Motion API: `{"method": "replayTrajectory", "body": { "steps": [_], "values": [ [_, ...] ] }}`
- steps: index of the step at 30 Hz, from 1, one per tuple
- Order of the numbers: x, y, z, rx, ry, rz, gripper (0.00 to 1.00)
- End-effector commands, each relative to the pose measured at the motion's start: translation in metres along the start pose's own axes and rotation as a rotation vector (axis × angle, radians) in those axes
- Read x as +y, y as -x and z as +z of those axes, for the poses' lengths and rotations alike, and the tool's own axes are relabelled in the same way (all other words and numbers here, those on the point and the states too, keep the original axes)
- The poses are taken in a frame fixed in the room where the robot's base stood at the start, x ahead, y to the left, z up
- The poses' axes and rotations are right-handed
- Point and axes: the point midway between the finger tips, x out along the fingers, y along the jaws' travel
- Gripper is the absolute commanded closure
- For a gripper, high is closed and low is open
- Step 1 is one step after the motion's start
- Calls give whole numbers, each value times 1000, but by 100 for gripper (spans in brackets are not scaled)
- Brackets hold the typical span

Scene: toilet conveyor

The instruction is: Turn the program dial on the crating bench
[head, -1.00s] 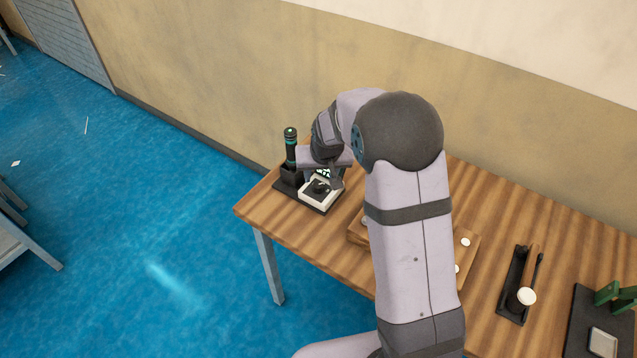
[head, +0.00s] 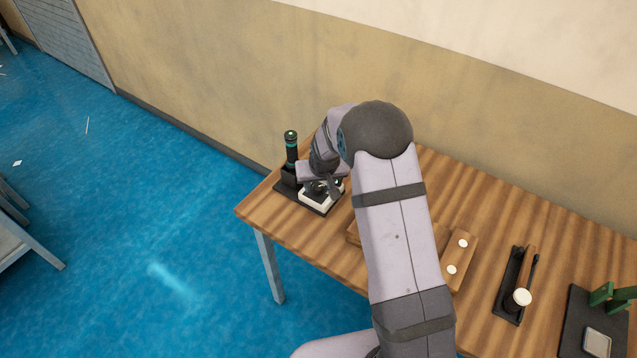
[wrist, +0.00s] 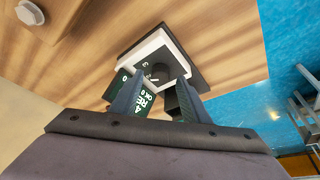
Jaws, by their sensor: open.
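The dial unit is a small white housing (head: 316,204) with a black top face, on a dark base plate at the far left corner of the bench. In the wrist view, the dark dial (wrist: 159,73) with white marks around it shows between and just beyond the fingertips. My gripper (head: 328,188) is over the unit in the head view and partly covers the dial. In the wrist view, my gripper (wrist: 160,84) is open, one finger on each side of the dial. I cannot tell whether the fingers touch it. A dark panel with pale green marks (wrist: 148,101) shows behind the fingers.
A black cylinder with green bands (head: 291,148) stands upright beside the unit. A wooden block with white buttons (head: 463,259) lies partly behind my arm. A dark tray with a wooden-handled tool (head: 526,266) and a green fixture (head: 612,293) are farther right. The wall runs behind the bench.

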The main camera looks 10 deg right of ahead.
Motion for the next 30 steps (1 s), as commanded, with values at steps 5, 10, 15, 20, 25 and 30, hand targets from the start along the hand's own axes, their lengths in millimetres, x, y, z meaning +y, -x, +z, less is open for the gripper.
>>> {"method": "replayTrajectory", "body": {
  "steps": [5, 10, 15, 20, 25, 30],
  "values": [
    [0, -10, 0, -2, 0, 0, 58],
    [0, -12, 0, 0, 0, 0, 58],
    [0, -12, 0, 0, 0, 0, 58],
    [0, -12, 0, -1, 0, 0, 94],
    [0, -12, 1, -1, 0, 1, 99],
    [0, -13, 1, 0, -15, 6, 99]
  ]
}}
